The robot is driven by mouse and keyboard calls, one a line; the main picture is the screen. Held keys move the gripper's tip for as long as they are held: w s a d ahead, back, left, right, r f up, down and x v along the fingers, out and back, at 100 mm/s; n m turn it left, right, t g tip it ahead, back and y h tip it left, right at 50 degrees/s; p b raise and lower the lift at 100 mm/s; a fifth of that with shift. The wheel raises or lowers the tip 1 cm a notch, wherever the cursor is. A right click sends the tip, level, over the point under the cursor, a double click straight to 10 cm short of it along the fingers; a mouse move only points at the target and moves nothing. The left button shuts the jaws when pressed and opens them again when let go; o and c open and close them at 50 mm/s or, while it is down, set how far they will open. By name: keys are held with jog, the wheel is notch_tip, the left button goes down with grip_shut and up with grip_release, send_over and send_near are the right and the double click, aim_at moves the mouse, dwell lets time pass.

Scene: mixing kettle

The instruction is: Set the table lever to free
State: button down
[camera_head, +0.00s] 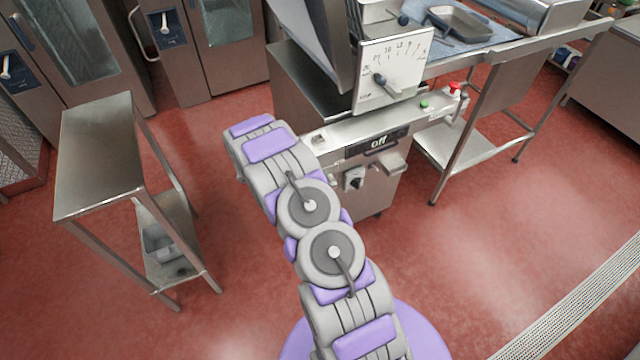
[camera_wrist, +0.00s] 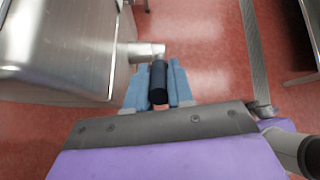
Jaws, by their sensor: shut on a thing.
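The table lever shows in the wrist view as a dark cylindrical grip (camera_wrist: 158,84) on a short pale metal stub (camera_wrist: 142,50). The stub sticks out from the side of a steel unit (camera_wrist: 70,45). My gripper (camera_wrist: 158,90) has its two blue fingers closed on the dark grip, one on each side. In the head view my arm reaches toward the steel kettle unit; my gripper and the lever cannot be made out there. I cannot tell the lever's setting from these frames.
The kettle unit's front panel (camera_head: 355,135) carries an "off" display (camera_head: 377,142), a black knob (camera_head: 354,178), a green button (camera_head: 424,104) and a red button (camera_head: 455,88). A steel side table (camera_head: 100,150) stands at left. Red floor is open at the lower right.

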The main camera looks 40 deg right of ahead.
jog(key=shift+w, duration=0.1)
jog(key=c, duration=1)
grip_release()
jog(key=shift+d, duration=0.15)
jog(key=p+v, duration=0.1)
jog(key=v, duration=1.6)
jog(key=shift+w+p, duration=0.2)
jog(key=shift+p, duration=0.2)
